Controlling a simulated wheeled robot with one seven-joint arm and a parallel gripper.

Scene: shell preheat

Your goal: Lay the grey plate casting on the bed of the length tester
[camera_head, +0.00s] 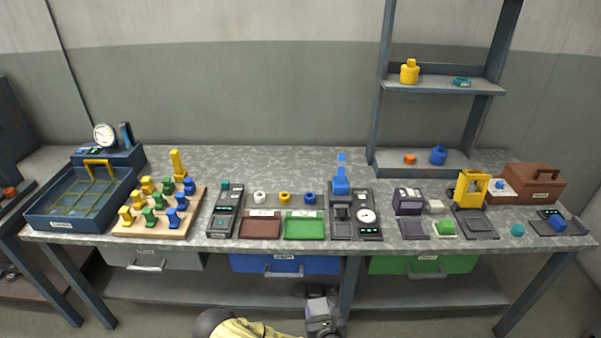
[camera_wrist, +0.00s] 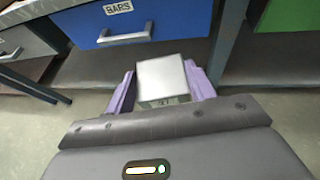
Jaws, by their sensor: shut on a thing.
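My gripper (camera_wrist: 163,90) shows two purple fingers shut on the grey plate casting (camera_wrist: 162,78), a pale grey block with a small mark on its near face. In the head view the casting (camera_head: 318,306) is at the bottom centre, low in front of the bench and clear of it. The length tester's label is too small to read. A long narrow dark unit (camera_head: 225,211) with a teal block and a green display, left of the trays, may be it. A unit with a dial and blue handle (camera_head: 355,214) stands right of the trays.
The blue drawer marked BARS (camera_wrist: 150,24) is close beyond my gripper. A peg board (camera_head: 190,229), a red-brown tray (camera_head: 260,230) and a green tray (camera_head: 304,230) line the bench front. A blue basin (camera_head: 60,222) stands left; a shelf rack (camera_head: 440,88) rises behind.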

